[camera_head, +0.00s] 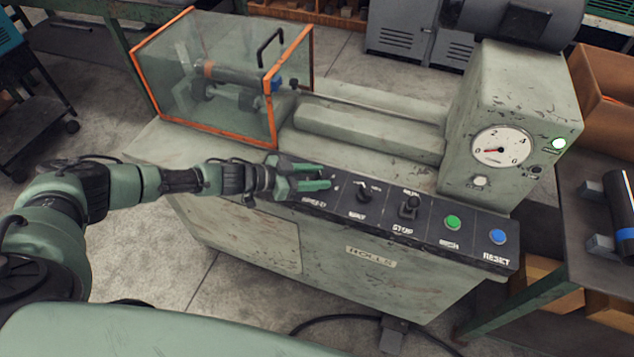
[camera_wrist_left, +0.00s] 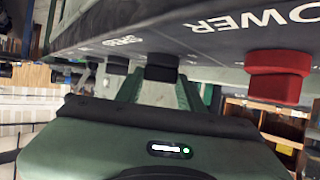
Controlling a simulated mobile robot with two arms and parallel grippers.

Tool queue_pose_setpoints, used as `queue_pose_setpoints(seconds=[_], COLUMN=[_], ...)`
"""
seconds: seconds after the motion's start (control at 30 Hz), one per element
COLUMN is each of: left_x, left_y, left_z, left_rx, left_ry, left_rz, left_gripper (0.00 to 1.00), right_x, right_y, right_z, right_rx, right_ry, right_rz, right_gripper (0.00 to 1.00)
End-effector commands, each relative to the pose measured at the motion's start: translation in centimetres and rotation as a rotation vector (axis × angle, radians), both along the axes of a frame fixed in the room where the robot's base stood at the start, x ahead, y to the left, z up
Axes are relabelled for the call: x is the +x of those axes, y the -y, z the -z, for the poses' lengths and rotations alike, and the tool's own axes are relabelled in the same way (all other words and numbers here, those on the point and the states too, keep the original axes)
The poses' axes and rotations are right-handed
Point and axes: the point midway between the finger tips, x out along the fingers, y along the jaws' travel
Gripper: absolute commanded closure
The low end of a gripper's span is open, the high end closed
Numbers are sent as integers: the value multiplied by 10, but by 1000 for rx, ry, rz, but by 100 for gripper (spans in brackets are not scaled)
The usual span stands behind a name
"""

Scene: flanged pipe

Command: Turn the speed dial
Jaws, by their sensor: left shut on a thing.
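My left gripper (camera_head: 322,178) reaches in from the left to the left end of the black control panel, above the SPEED label. In the left wrist view the dark speed dial (camera_wrist_left: 162,68) sits between the tips of my left gripper (camera_wrist_left: 160,80), which is shut on it. The SPEED label shows beside it. In the head view my gripper hides the dial. The round gauge (camera_head: 502,147) on the machine's upright has its red needle low, near zero. My right gripper is in neither view.
A red knob (camera_wrist_left: 278,75) stands near the POWER label. Black switches (camera_head: 365,192) and (camera_head: 409,206), a green button (camera_head: 453,222) and a blue button (camera_head: 497,236) line the panel. An orange-framed clear guard (camera_head: 226,75) stands behind.

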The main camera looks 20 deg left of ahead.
Motion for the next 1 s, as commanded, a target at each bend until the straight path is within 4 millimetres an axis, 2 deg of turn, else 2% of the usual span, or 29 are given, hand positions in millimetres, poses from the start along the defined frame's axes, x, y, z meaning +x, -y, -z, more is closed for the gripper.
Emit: queue_pose_setpoints(seconds=[0.1,0.4,0.9,0.93,1.0], left_x=[5,5,5,5,5], left_y=[-2,-2,-1,-1,0], left_z=[0,-2,-4,-4,-4], left_rx=[2,0,-2,-2,-2], left_ry=[6,5,7,7,7], left_rz=[61,162,182,182,182], left_gripper=[100,100,100,59,40], right_x=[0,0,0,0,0], right_y=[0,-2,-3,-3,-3], right_z=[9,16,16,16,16], right_rx=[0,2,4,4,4], right_ry=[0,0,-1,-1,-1], right_rz=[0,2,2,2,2], right_gripper=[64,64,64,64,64])
